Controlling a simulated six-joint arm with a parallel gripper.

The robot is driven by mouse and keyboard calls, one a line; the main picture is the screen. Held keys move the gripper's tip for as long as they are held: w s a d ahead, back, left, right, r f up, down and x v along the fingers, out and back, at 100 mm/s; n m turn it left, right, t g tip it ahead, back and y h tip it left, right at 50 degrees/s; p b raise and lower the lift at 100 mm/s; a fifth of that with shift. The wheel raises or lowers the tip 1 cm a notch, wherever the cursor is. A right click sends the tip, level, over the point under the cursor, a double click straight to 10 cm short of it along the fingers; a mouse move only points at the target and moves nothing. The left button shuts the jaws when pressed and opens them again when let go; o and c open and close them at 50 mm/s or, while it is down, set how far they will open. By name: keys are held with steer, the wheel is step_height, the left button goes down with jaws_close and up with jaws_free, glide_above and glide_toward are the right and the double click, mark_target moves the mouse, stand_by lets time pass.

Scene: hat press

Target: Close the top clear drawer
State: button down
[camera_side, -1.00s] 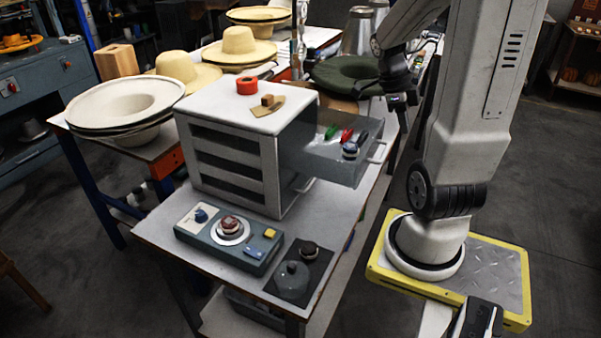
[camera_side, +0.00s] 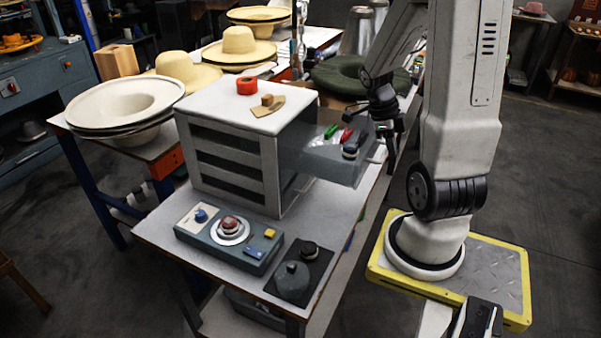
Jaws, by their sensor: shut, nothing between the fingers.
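The clear drawer (camera_side: 331,166) is pulled out of the right side of the white cabinet (camera_side: 229,160), at its upper level. It holds small items: a green one, a red one and a dark round one. My gripper (camera_side: 393,146) is shut and empty, pointing down just outside the drawer's front, by the handle. It partly hides the handle. I cannot tell whether it touches the drawer.
A control box (camera_side: 228,237) with buttons stands in front. A dark green hat (camera_side: 345,76) lies behind the drawer. Straw hats are at the back left.

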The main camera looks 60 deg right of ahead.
mark_target(357, 148)
steer(key=shift+w, duration=0.15)
steer(key=w, duration=0.8)
steer(key=shift+s, duration=0.2)
stand_by(0.4)
